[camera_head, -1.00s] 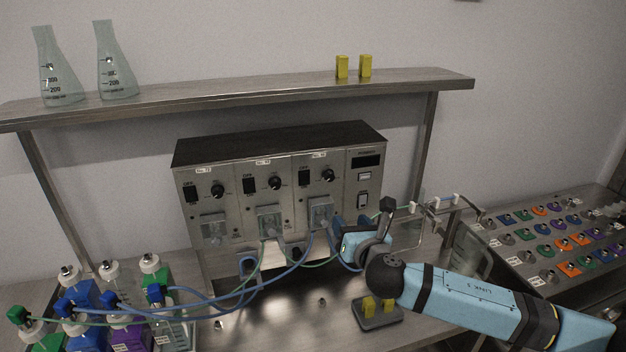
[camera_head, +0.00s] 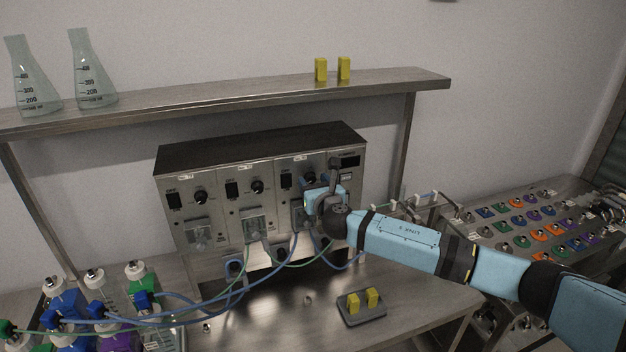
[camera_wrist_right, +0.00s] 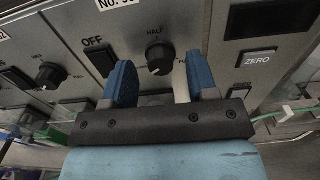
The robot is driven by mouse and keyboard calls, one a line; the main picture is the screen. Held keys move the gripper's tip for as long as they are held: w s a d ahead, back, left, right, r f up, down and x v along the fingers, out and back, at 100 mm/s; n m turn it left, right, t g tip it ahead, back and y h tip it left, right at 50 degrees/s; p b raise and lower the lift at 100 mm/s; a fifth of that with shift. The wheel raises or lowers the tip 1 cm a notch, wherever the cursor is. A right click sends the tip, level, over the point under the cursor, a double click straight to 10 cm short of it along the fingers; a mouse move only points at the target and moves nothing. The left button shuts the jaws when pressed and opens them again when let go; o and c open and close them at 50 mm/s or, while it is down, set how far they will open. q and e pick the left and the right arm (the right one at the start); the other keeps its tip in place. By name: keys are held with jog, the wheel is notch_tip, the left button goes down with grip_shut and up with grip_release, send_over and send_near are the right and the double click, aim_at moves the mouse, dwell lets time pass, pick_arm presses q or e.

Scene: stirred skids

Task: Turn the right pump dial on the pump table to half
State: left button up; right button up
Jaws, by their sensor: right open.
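The pump unit (camera_head: 260,140) stands on the pump table (camera_head: 420,290), with three dials on its front. The right pump dial (camera_wrist_right: 158,57) is a black knob below a "HALF" mark. In the right wrist view it shows between the fingertips, a little beyond them; I cannot tell whether either finger touches it. My right gripper (camera_wrist_right: 161,80) is open, with one blue finger on each side of the dial. In the head view my right gripper (camera_head: 309,192) is at the right pump section and partly covers it. My left gripper is not in view.
The middle dial (camera_head: 257,187) and left dial (camera_head: 200,197) are to the left. Blue and green tubes (camera_head: 290,262) run below the gripper to bottles (camera_head: 60,300). A grey tray (camera_head: 362,309) with two yellow blocks is at the front. A shelf (camera_head: 230,92) spans above.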

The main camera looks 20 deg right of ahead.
jog(key=shift+w, duration=0.4)
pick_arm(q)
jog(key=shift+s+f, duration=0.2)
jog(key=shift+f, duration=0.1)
pick_arm(e)
jog(key=shift+c, duration=0.4)
jog(key=c, duration=0.8)
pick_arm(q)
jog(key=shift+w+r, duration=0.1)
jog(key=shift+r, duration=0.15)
pick_arm(e)
jog(key=shift+c, duration=0.2)
